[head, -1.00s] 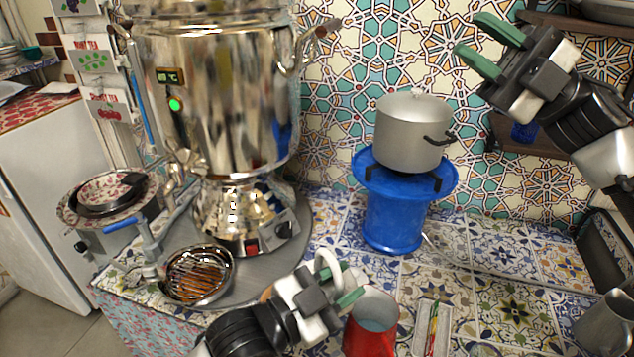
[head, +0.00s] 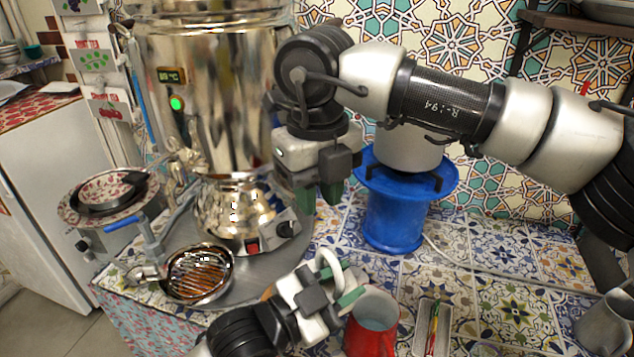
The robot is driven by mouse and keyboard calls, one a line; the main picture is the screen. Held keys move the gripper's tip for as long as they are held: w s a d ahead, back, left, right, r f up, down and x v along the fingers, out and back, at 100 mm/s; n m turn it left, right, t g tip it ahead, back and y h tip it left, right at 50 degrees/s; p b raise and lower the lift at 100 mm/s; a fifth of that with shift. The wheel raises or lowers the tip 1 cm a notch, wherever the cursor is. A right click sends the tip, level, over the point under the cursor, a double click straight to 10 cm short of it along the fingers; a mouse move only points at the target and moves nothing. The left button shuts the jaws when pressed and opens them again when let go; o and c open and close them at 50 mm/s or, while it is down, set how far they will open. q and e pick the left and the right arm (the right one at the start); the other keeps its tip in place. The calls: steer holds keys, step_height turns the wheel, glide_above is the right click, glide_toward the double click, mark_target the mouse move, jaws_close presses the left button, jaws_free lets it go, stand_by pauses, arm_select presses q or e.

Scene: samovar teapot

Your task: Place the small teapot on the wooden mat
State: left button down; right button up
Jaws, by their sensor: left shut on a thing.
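My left gripper (head: 350,292) is low in the middle of the head view, shut on what looks like the small teapot. Only a white looped handle (head: 328,262) of it shows above the jaws; the rest is hidden by the gripper. My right gripper (head: 318,197) hangs fingers down in front of the samovar's right side, left of the blue stand. Its two green fingers look apart, with nothing seen between them.
The big samovar (head: 220,100) stands on a round metal tray (head: 262,288). A grey pot (head: 405,150) sits on a blue stand (head: 392,222), partly behind my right arm. A red mug (head: 371,325) and a narrow tray (head: 431,330) are at the front.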

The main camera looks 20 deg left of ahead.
mark_target(318, 249)
step_height(318, 249, down, 11)
steer(key=shift+r, duration=0.15)
stand_by(0.4)
jaws_close()
arm_select(q)
steer(key=c, duration=0.7)
jaws_free()
arm_select(e)
steer(key=shift+s, duration=0.1)
arm_select(q)
steer(key=shift+w+a, duration=0.1)
arm_select(e)
steer(key=shift+d, duration=0.1)
